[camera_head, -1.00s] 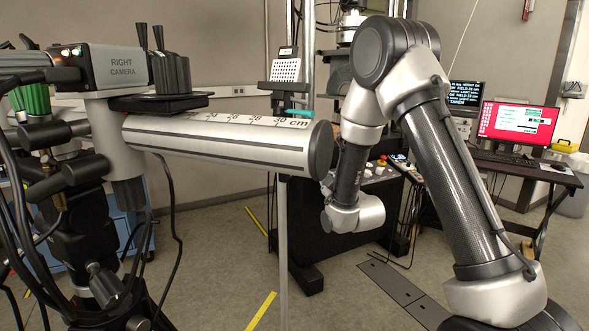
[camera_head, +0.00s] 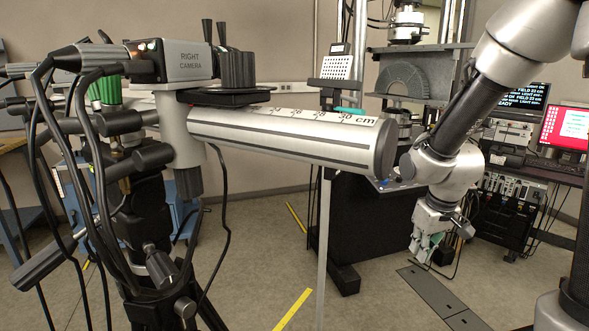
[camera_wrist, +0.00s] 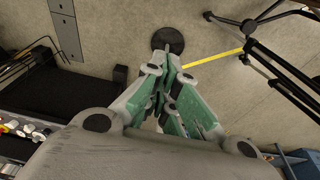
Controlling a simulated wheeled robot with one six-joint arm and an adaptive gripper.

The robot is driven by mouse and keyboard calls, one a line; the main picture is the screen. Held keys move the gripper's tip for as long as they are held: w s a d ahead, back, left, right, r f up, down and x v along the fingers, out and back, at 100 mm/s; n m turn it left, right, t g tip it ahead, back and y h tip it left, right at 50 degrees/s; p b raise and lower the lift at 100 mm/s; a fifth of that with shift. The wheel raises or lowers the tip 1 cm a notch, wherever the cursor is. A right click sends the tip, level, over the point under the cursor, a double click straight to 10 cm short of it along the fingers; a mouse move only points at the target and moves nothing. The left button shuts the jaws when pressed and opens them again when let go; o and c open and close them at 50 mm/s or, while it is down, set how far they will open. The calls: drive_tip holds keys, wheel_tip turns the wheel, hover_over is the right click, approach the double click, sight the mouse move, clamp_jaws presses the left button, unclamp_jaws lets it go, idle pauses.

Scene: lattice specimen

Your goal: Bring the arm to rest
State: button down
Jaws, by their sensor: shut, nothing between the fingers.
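My arm comes in from the upper right of the head view, with its wrist bent down. My gripper (camera_head: 424,252) hangs fingers-down over the floor, right of the camera rail's end. In the wrist view my gripper (camera_wrist: 168,75) shows its grey and green fingers brought together with nothing held. Bare floor and a dark round disc (camera_wrist: 168,40) lie beyond the fingertips.
A silver rail (camera_head: 290,135) marked in cm juts out from a tripod carrying a box labelled RIGHT CAMERA (camera_head: 190,62). A testing machine (camera_head: 408,75) stands behind my wrist. A red monitor (camera_head: 566,127) stands at right. Open floor (camera_head: 370,305) lies in front.

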drive_tip(key=s+d+r+m+t, duration=0.1)
drive_tip(key=s+d+r, duration=0.1)
drive_tip(key=s+r, duration=0.6)
drive_tip(key=s+d+r+m+t, duration=0.1)
drive_tip(key=s+d+r+m, duration=0.1)
drive_tip(key=s+r, duration=0.7)
drive_tip(key=shift+s+d, duration=0.25)
drive_tip(key=shift+d, duration=0.55)
